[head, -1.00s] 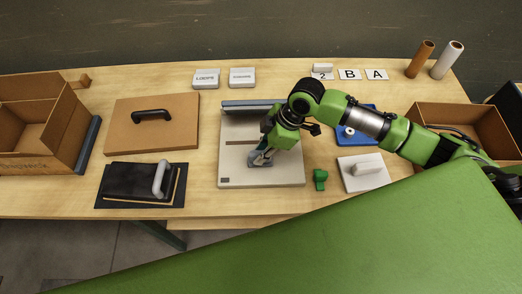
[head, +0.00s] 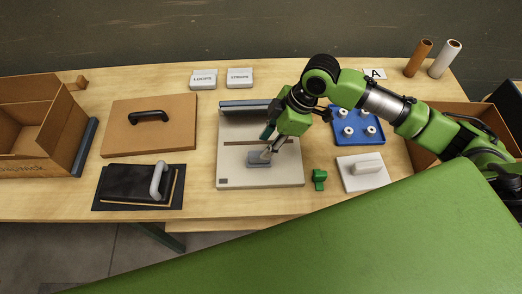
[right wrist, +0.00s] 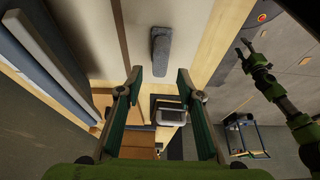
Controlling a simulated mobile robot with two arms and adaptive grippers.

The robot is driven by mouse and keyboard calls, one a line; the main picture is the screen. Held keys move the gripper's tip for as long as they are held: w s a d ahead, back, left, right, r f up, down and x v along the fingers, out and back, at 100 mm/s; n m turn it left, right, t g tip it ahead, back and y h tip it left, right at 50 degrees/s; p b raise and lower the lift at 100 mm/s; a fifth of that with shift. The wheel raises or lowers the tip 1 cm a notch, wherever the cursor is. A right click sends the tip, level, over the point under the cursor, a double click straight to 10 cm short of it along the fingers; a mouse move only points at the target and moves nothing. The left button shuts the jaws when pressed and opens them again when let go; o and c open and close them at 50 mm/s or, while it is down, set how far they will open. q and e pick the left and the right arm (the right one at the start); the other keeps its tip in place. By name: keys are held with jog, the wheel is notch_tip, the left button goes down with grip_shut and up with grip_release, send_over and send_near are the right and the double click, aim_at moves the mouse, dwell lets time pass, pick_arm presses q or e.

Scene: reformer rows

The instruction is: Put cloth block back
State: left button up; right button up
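The cloth block (head: 259,159) is a small grey-blue block lying on the pale board (head: 232,172) at the table's middle. It also shows in the right wrist view (right wrist: 161,50), beyond the fingertips and apart from them. My right gripper (head: 268,152) is beside and above the block's right end in the head view. In the right wrist view its two fingers (right wrist: 158,84) stand apart with nothing between them. Jointed dark and green links (right wrist: 268,80), seemingly my left arm, show at the right of that view; its finger state is unclear.
A blue tray with white knobs (head: 372,119), a white handled block (head: 346,174) and a small green piece (head: 319,178) stand right of the board. A brown handled panel (head: 178,133) and a black pad (head: 128,182) lie left. Open cardboard boxes (head: 60,135) flank the table.

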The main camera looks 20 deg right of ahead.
jog(key=v, duration=0.6)
